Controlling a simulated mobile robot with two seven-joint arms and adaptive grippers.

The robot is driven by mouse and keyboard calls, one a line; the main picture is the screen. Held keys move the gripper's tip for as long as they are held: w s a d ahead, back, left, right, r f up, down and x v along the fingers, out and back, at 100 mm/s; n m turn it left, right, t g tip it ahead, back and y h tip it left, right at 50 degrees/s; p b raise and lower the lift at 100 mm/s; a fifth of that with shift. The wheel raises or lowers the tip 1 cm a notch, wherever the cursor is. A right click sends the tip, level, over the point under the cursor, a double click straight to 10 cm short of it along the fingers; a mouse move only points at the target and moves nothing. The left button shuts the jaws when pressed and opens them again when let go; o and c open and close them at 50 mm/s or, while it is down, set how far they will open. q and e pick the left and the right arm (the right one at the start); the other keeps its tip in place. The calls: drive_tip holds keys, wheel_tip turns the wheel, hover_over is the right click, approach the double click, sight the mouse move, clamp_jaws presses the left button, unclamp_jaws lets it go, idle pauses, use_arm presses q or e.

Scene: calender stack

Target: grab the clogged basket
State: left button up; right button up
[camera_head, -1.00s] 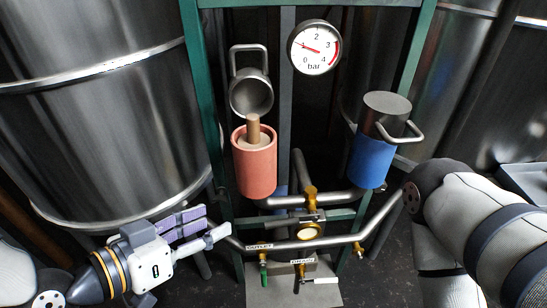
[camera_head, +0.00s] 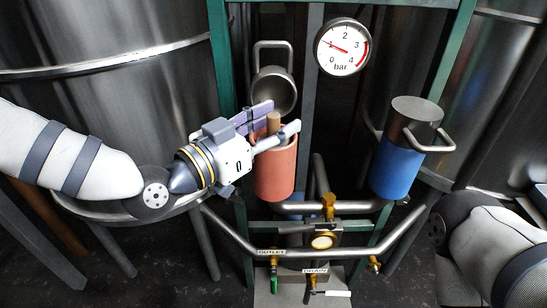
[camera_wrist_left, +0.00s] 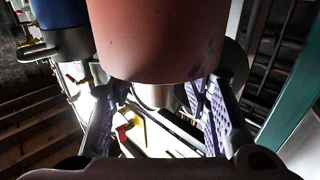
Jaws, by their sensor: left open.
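The basket's brown handle (camera_head: 273,122) sticks up from the top of the red housing (camera_head: 275,172); the basket body is mostly hidden inside the housing and behind my fingers. My left gripper (camera_head: 276,126) is open, with its purple-padded fingers on either side of the handle in the head view. Whether they touch it cannot be told. In the left wrist view the red housing (camera_wrist_left: 170,40) fills the upper middle, and the open fingers (camera_wrist_left: 160,110) spread below it. My right gripper is out of view.
An open metal lid (camera_head: 273,90) hangs behind the red housing. A blue housing (camera_head: 396,168) with a closed metal lid (camera_head: 414,118) stands to the right. A pressure gauge (camera_head: 342,47) is above. Pipes and valves (camera_head: 322,241) run below, and a green frame (camera_head: 222,60) stands close by.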

use_arm(q)
clamp_jaws()
drive_tip(key=shift+r, duration=0.1)
